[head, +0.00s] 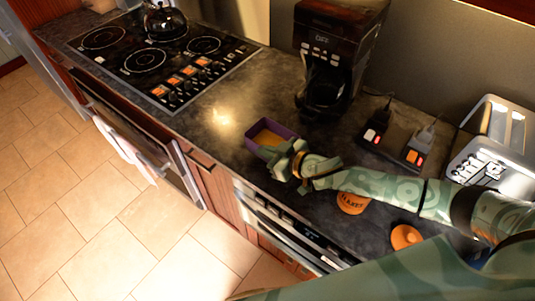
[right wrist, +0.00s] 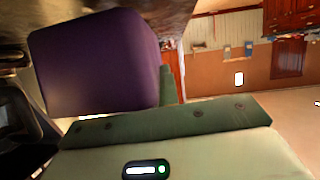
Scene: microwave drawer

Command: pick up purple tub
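The purple tub (head: 254,146) stands on the dark counter, with something orange-yellow inside it. In the right wrist view the tub (right wrist: 95,62) is close and large at the upper left. My right gripper (head: 279,151) is at the tub's near right side, with its fingers apart. In the right wrist view one green finger shows just right of the tub, partly hidden behind it. Whether the fingers touch the tub is not clear. My left gripper is not in view.
A coffee maker (head: 340,55) stands behind the tub. Two switch boxes (head: 376,127) and a toaster (head: 495,140) are to the right. Orange lids (head: 352,202) lie under my right arm. The stove (head: 150,55) with a kettle (head: 166,20) is at left. The counter left of the tub is clear.

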